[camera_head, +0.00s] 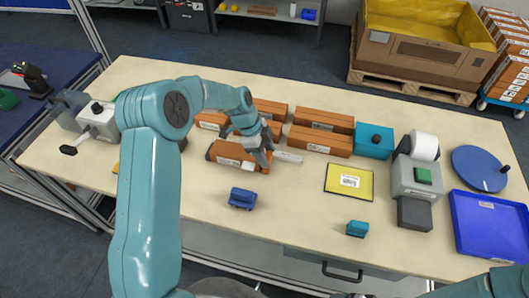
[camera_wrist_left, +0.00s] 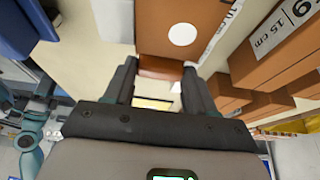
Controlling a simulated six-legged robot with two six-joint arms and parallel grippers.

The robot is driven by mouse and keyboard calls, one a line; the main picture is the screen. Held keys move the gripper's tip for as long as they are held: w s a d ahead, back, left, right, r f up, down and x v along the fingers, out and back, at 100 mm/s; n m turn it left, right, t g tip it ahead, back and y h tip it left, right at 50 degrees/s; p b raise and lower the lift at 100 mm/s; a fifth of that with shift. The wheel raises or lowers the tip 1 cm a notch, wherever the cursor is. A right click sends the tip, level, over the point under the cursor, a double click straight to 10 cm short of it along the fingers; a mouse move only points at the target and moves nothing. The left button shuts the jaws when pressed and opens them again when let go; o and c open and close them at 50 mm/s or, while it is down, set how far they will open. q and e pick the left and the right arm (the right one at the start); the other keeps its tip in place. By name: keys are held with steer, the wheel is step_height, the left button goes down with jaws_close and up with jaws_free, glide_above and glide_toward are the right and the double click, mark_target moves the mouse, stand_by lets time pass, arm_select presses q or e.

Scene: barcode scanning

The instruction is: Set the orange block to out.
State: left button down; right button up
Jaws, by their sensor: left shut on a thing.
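An orange-brown box (camera_head: 230,152) lies near the middle of the table, and my left gripper (camera_head: 258,158) is at its right end. In the left wrist view my left gripper (camera_wrist_left: 160,72) has its two fingers around the near end of an orange-brown box (camera_wrist_left: 160,25) with a white round spot. The fingers are shut on this box. The gripper hides part of the box in the head view. No other single block stands out as the orange block. My right gripper is not in view; only part of a teal arm shows at the lower right.
Several orange-brown boxes (camera_head: 320,141) stand behind the held one. A yellow mat (camera_head: 333,186), a blue stapler-like item (camera_head: 242,198), a teal block (camera_head: 357,229), a grey printer (camera_head: 416,180) and a blue tray (camera_head: 468,238) are on the table. The front middle is mostly clear.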

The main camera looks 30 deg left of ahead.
arm_select(q)
steer(key=d+b, duration=0.1)
steer(key=d, duration=0.1)
steer(key=w+d+b, duration=0.1)
steer(key=d, duration=0.2)
steer(key=w+d+b, duration=0.1)
steer(key=d, duration=0.1)
steer(key=shift+d+f, duration=0.15)
steer(key=shift+d, duration=0.05)
steer(key=c, duration=1.9)
jaws_free()
steer(key=shift+d, duration=0.25)
steer(key=shift+o, duration=0.2)
steer(key=shift+a, duration=0.1)
steer(key=o, duration=1.5)
steer(key=shift+d, duration=0.2)
steer(key=shift+w+d, duration=0.1)
